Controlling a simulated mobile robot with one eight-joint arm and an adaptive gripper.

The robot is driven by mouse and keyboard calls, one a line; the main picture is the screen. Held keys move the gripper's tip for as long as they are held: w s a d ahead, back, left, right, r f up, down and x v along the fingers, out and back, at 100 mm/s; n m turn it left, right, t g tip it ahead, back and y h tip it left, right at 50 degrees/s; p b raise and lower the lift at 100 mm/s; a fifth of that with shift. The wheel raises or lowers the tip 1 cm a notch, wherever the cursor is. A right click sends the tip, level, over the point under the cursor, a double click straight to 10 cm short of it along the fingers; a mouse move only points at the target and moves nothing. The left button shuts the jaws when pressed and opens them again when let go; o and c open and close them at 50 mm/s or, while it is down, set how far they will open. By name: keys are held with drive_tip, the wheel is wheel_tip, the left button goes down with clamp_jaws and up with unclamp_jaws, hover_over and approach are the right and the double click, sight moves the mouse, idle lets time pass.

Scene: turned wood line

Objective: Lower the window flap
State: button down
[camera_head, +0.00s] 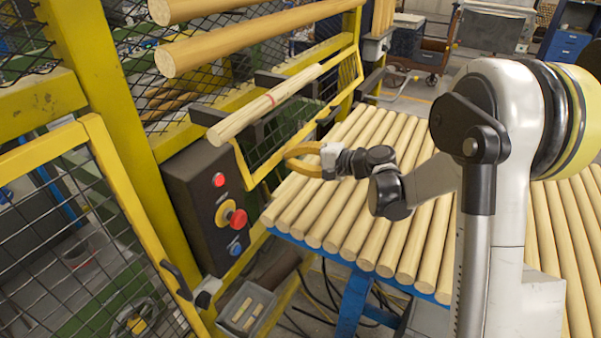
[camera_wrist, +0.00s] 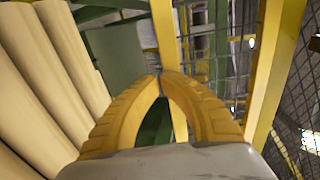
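The window flap is a yellow-framed mesh panel (camera_head: 246,168) on the yellow guarding in the head view. My gripper (camera_head: 287,153) is just to the right of the flap's lower edge, above the rods. Its yellow fingers curve together, and their tips meet in the wrist view (camera_wrist: 160,77) with nothing visible between them. A yellow bar (camera_wrist: 163,35) passes behind the fingertips there. I cannot tell whether the fingers touch the flap.
A blue-framed table of wooden rods (camera_head: 360,215) lies below my gripper. A control box with red and blue buttons (camera_head: 205,205) sits left of the flap. A yellow mesh door (camera_head: 110,150) is at the left. Two thick rods (camera_head: 250,40) run overhead.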

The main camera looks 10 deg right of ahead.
drive_tip(key=shift+w+a+f+t+y+b, duration=0.3)
drive_tip(key=shift+w+a+y+b, duration=0.15)
drive_tip(key=shift+a+b, duration=0.2)
drive_tip(key=shift+w+a+f+t+y+b, duration=0.3)
drive_tip(key=shift+w+a+y+b, duration=0.1)
drive_tip(key=shift+a+b, duration=0.2)
drive_tip(key=shift+b+x, duration=0.4)
drive_tip(key=shift+x, duration=0.5)
drive_tip(key=shift+d+r, duration=0.1)
drive_tip(key=shift+r, duration=0.05)
